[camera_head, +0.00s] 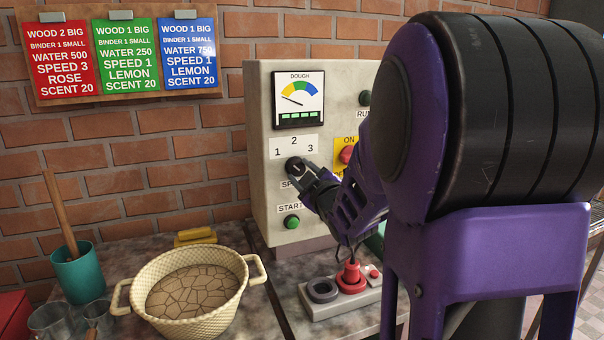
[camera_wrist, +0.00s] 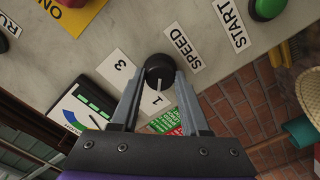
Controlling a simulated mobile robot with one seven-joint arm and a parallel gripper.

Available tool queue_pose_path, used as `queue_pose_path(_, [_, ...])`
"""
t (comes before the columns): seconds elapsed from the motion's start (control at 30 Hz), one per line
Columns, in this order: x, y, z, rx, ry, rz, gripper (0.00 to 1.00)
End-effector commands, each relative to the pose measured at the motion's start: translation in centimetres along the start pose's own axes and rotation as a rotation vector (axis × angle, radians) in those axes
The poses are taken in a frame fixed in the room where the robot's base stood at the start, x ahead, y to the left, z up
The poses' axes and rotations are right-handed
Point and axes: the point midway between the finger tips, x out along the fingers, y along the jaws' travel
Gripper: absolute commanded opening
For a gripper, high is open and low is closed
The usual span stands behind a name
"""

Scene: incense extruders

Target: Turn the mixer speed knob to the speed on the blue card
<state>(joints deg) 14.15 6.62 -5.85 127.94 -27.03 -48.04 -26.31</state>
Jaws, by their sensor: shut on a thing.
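The blue card (camera_head: 188,55) hangs at the right of three cards on the wall board and reads "SPEED 1". The mixer speed knob (camera_head: 293,164) is a round black knob on the grey panel, below the numbers 1, 2 and 3. My gripper (camera_head: 303,168) is shut on the knob. In the wrist view its two fingers stand on either side of the black knob (camera_wrist: 160,69). The knob's white line points toward the 1 there. The number 2 is hidden in the wrist view.
The green start button (camera_head: 292,222) sits below the knob. A red button (camera_head: 347,154) on a yellow plate is to the right, partly behind my arm. A cream basin (camera_head: 190,322) and a teal cup (camera_head: 80,275) stand on the counter, with a grey control box (camera_head: 322,308) nearby.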

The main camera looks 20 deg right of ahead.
Motion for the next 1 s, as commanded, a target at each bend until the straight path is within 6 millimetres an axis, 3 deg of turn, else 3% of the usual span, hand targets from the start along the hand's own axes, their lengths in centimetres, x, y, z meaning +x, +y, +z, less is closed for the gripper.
queue_pose_path(0.3, [0.04, 0.08, -0.05, -0.003, 0.002, 0.001, 0.00])
queue_pose_path(0.33, [0.04, 0.08, -0.05, -0.003, 0.002, 0.001, 0.51])
queue_pose_path(0.47, [0.03, 0.06, -0.03, -0.002, 0.001, 0.001, 0.74])
queue_pose_path(1.0, [0.11, -0.01, -0.02, -0.001, 0.000, 0.000, 0.75])
